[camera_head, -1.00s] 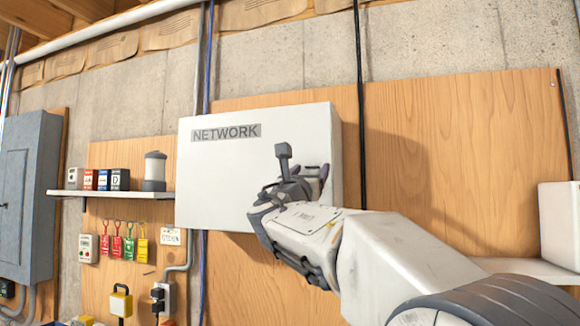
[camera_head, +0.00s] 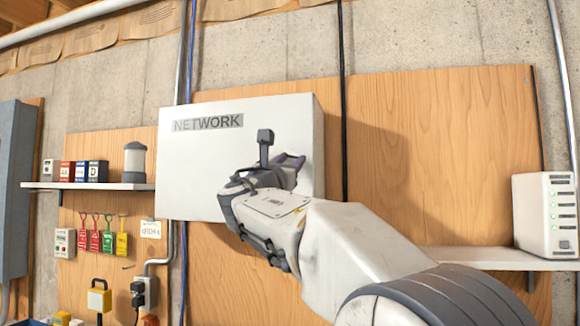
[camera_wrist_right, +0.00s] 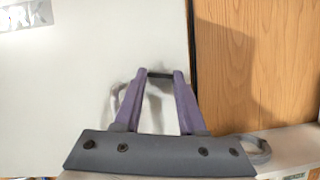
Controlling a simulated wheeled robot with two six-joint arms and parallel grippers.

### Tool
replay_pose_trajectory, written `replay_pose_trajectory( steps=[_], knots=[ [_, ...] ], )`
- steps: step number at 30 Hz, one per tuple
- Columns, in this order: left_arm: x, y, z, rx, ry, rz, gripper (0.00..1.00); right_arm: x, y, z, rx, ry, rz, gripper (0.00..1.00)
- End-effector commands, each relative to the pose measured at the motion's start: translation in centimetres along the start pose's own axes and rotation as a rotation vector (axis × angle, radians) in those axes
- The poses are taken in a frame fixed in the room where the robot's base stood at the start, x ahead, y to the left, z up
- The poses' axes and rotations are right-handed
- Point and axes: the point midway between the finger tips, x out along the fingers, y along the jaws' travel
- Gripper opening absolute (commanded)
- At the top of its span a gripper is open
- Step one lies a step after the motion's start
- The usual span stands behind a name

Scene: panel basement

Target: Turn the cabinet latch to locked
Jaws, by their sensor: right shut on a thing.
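The white network cabinet (camera_head: 205,175) hangs on a wooden panel, its door facing me with a "NETWORK" label (camera_head: 207,122). My right gripper (camera_head: 291,162) is at the right part of the cabinet door. In the right wrist view, the purple fingers (camera_wrist_right: 160,76) are shut on a small dark bar, the latch (camera_wrist_right: 159,73), near the door's right edge. The gripper hides the latch in the head view, and its turned position cannot be told. My left gripper is not in view.
A shelf (camera_head: 90,186) with small boxes and a lantern (camera_head: 135,162) is at the left, with coloured tags (camera_head: 108,238) below. A white router (camera_head: 546,215) stands on a right shelf (camera_head: 480,257). A black cable (camera_head: 343,120) runs down just right of the cabinet.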

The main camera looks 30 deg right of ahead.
Motion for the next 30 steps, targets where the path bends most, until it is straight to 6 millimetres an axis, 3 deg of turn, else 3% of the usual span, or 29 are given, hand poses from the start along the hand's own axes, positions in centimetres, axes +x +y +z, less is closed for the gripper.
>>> replay_pose_trajectory(
  steps=[6,13,30],
  knots=[
    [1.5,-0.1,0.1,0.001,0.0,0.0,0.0,-0.1,0.3,-0.2,0.184,-0.001,-0.074,0.0],
    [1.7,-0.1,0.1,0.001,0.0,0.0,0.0,0.0,0.5,0.0,0.386,0.001,-0.158,0.0],
    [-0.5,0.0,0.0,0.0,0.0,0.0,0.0,0.3,0.9,0.6,0.885,0.001,-0.367,0.0]
  ],
)
